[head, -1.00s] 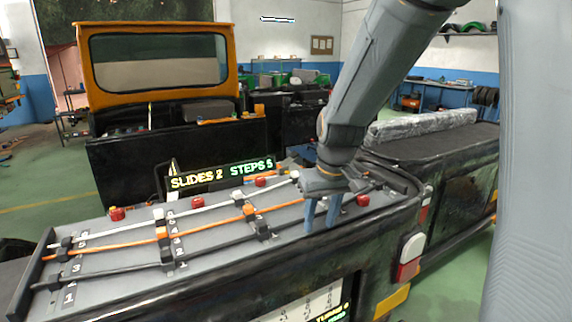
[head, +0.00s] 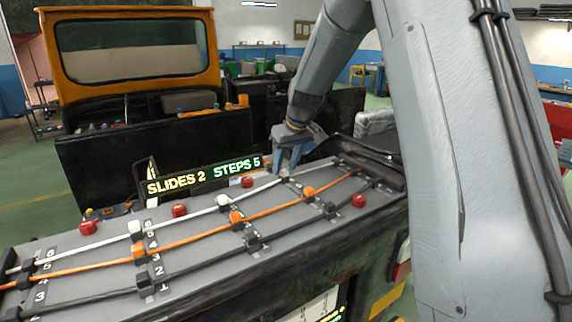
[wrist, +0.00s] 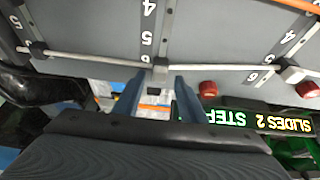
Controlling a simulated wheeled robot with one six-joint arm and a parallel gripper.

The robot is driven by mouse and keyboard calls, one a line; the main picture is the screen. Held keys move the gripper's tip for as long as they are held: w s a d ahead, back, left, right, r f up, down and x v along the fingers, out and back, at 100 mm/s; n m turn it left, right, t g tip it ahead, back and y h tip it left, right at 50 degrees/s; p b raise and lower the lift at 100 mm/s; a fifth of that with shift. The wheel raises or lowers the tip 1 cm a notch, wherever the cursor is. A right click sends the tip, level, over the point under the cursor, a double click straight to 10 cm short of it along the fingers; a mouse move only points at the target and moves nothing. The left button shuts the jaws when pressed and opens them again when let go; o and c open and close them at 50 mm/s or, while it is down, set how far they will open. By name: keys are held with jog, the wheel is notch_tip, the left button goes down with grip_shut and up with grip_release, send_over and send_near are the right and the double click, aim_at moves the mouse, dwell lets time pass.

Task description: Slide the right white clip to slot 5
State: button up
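A white cable (head: 183,217) runs across the grey board (head: 200,240), with white clips on it: a left one (head: 135,228), a middle one (head: 223,201) and a right one by my gripper. In the wrist view the right white clip (wrist: 160,66) sits on the cable beside the number 6. The middle white clip (wrist: 290,73) also shows there, at the right. My gripper (wrist: 159,82) is open, with one finger on each side of the right clip and a gap to it on both sides. In the head view my gripper (head: 286,170) points down at the board's far edge and partly hides the right clip.
An orange cable (head: 190,233) with orange clips and a black cable (head: 205,262) lie nearer the front. Red knobs (head: 179,210) stand along the board's back edge. A sign (head: 205,177) reading "SLIDES 2 STEPS 5" stands behind them, close to my gripper.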

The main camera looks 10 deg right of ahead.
jog(key=shift+w+f, duration=0.2)
jog(key=shift+f, duration=0.35)
